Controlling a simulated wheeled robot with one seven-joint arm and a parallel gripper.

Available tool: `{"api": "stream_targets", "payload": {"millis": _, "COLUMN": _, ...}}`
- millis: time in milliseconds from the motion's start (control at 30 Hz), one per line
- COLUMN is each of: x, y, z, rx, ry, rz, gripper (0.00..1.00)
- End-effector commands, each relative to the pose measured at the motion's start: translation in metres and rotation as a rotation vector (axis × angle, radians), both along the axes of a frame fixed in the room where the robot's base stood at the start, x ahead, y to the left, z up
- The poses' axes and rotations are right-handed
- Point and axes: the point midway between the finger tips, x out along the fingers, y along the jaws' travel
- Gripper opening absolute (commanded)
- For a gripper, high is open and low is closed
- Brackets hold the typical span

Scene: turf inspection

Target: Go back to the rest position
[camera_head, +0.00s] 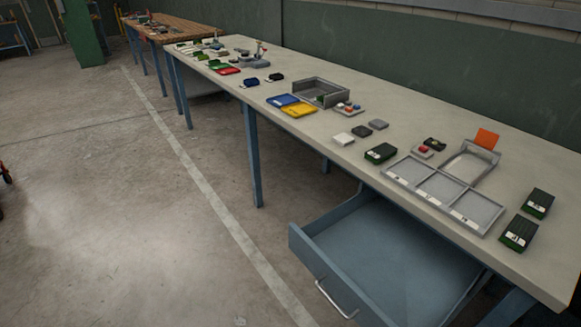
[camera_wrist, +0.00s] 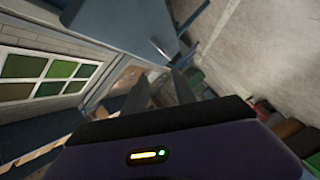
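My gripper (camera_wrist: 160,88) shows only in the wrist view, at the middle. Its two dark fingers stand apart with nothing visible between them. Behind the fingers the room appears steeply tilted, and the gripper touches nothing that I can see. The arm and gripper are out of the head view.
A long workbench (camera_head: 540,262) runs along the green wall, with a three-section tray (camera_head: 432,185), dark green boxes and small parts on it. Its blue drawer (camera_head: 385,262) is pulled out over the floor. The concrete floor (camera_head: 95,215) at left is mostly clear.

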Motion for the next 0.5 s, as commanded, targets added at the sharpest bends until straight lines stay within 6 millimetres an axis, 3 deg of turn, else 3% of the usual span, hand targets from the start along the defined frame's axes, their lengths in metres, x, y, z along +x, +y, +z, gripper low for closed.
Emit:
{"api": "stream_targets", "payload": {"millis": 33, "x": -0.024, "y": -0.006, "z": 0.013, "rx": 0.075, "ry": 0.027, "rz": -0.025, "gripper": 0.33}}
{"api": "stream_targets", "payload": {"millis": 200, "x": -0.087, "y": -0.022, "z": 0.054, "rx": 0.346, "ry": 0.098, "rz": -0.117, "gripper": 0.33}}
{"api": "stream_targets", "payload": {"millis": 400, "x": -0.148, "y": -0.039, "z": 0.112, "rx": 0.656, "ry": 0.172, "rz": -0.230, "gripper": 0.33}}
{"api": "stream_targets", "payload": {"millis": 500, "x": -0.168, "y": -0.045, "z": 0.139, "rx": 0.786, "ry": 0.198, "rz": -0.282, "gripper": 0.33}}
